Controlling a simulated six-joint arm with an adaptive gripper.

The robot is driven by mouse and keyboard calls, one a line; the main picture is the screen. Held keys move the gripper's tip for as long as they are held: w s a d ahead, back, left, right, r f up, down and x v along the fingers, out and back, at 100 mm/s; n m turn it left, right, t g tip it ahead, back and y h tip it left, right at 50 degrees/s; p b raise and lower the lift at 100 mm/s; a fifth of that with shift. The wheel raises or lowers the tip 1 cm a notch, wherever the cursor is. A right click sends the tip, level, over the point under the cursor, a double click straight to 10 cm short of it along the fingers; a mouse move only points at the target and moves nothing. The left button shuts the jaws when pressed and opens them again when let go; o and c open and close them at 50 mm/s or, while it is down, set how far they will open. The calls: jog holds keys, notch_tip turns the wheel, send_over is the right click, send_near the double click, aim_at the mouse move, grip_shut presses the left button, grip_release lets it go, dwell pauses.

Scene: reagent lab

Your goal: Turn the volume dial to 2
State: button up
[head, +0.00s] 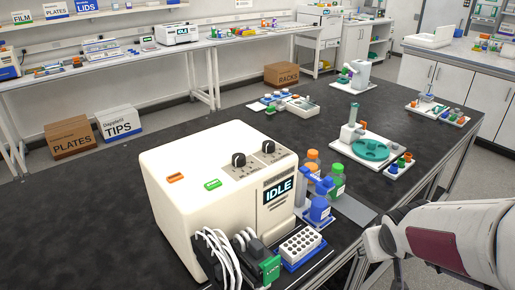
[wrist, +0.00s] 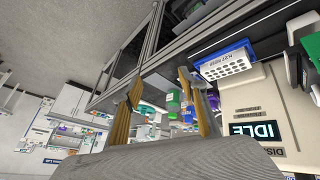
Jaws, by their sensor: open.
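A cream-coloured machine (head: 190,185) stands on the black bench, with an IDLE display (head: 278,191) on its front. Two black dials, a left dial (head: 239,160) and a right dial (head: 268,147), sit on its grey upper panel. Their labels and scales are too small to read, so I cannot tell which is the volume dial or its setting. My gripper (wrist: 160,82) is open and empty in the wrist view, away from the dials. That view is upside down and shows the machine front (wrist: 262,98) at right, but neither dial.
A white tube rack (head: 300,243) on a blue base and a green-fronted device (head: 268,269) are near the front edge.

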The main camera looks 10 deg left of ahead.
jog(key=w+a+n+t+y, duration=0.4)
jog(key=w+a+y, duration=0.2)
jog(key=w+a, duration=0.65)
jog(key=a+r+y, duration=0.1)
jog(key=a+y, duration=0.1)
jog(key=w+a+r+n+y, duration=0.1)
jog(key=a, duration=0.1)
jog(key=a+r+n+y, duration=0.1)
jog(key=a+r+y, duration=0.1)
jog(key=shift+w+a+t+y, duration=0.3)
jog(key=shift+w+a, duration=0.05)
jog(key=shift+w, duration=0.05)
jog(key=n+g+y, duration=0.1)
jog(key=n+y, duration=0.1)
jog(key=y, duration=0.3)
send_near(244, 159)
jog(key=shift+s+d, duration=0.15)
jog(key=shift+s, duration=0.05)
jog(key=shift+f, duration=0.1)
jog(key=shift+x, duration=6)
